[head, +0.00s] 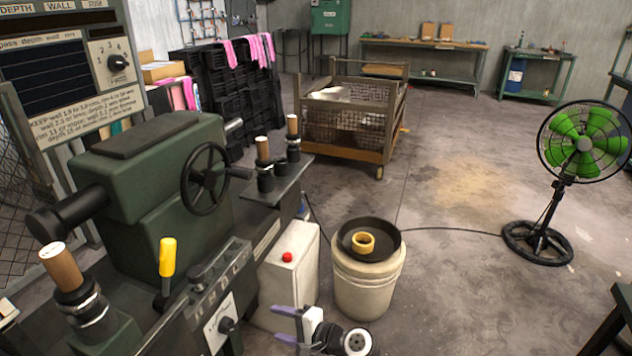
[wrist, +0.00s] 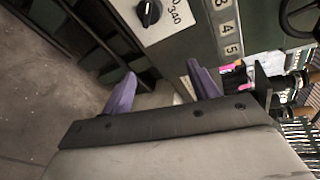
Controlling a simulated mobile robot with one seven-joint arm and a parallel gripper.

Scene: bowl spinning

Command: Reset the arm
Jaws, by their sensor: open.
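My gripper (head: 286,326) shows at the bottom of the head view, low in front of the green machine. Its two purple fingers are apart with nothing between them. In the wrist view the fingers of my gripper (wrist: 162,92) are also spread and empty, with the machine's lower front beyond them. My wrist and part of my arm show at the bottom edge of the head view; the rest of the arm is out of the picture.
The green spinning machine (head: 150,190) with a handwheel (head: 205,178) and yellow-handled lever (head: 167,258) fills the left. A white bucket (head: 367,285) holds a black pan with a yellow ring (head: 362,242). A green fan (head: 585,142) stands right.

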